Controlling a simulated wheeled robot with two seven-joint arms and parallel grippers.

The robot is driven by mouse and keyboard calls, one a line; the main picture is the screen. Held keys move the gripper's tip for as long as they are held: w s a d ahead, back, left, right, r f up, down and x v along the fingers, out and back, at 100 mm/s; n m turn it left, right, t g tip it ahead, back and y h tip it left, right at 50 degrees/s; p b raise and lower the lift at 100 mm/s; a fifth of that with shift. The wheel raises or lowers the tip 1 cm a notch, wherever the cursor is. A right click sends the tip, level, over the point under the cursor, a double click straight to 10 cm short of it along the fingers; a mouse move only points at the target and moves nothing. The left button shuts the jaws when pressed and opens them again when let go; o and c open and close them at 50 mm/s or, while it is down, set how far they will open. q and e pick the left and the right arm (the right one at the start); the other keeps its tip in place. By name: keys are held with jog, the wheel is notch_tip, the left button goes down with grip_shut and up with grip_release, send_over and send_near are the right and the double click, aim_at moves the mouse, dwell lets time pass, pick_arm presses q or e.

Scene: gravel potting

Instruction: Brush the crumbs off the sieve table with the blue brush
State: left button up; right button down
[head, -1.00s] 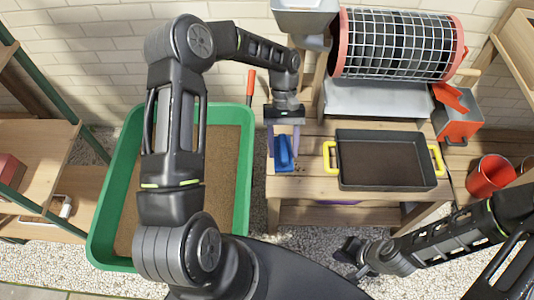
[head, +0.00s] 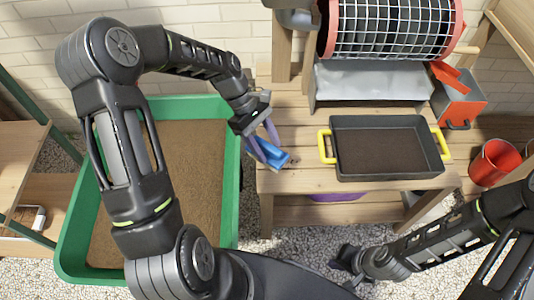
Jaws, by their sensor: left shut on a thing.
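The blue brush (head: 268,154) is between the fingers of my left gripper (head: 266,150), which is shut on it. The brush is tilted, at the left edge of the wooden sieve table (head: 295,118), beside the green bin. A few dark crumbs (head: 293,161) show on the table just right of the brush. I cannot tell whether the bristles touch the wood. My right gripper (head: 350,258) is low in front of the table, over the gravel floor; its fingers are too dark and small to read.
A black tray with yellow handles (head: 389,178) holds dark soil on the table. The drum sieve (head: 390,28) stands behind it. The green bin (head: 231,195) of brown soil is left of the table. A red bucket (head: 493,163) and a red-grey box (head: 458,103) are at right.

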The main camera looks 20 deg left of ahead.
aim_at(267, 157)
pick_arm(q)
jog(key=shift+r, duration=0.15)
notch_tip(267, 157, down, 6)
jog(key=b, duration=0.4)
jog(key=shift+b, duration=0.4)
jog(key=shift+f+b, duration=0.55)
jog(key=shift+f, duration=0.5)
dwell(0.5)
jog(key=shift+w+d+r+p, duration=0.15)
jog(key=shift+w+d, duration=0.25)
jog(key=shift+d, duration=0.4)
jog(key=shift+w+d+p, duration=0.15)
jog(key=shift+w+d, duration=0.2)
jog(key=shift+d, duration=0.45)
jog(key=shift+w+d, duration=0.1)
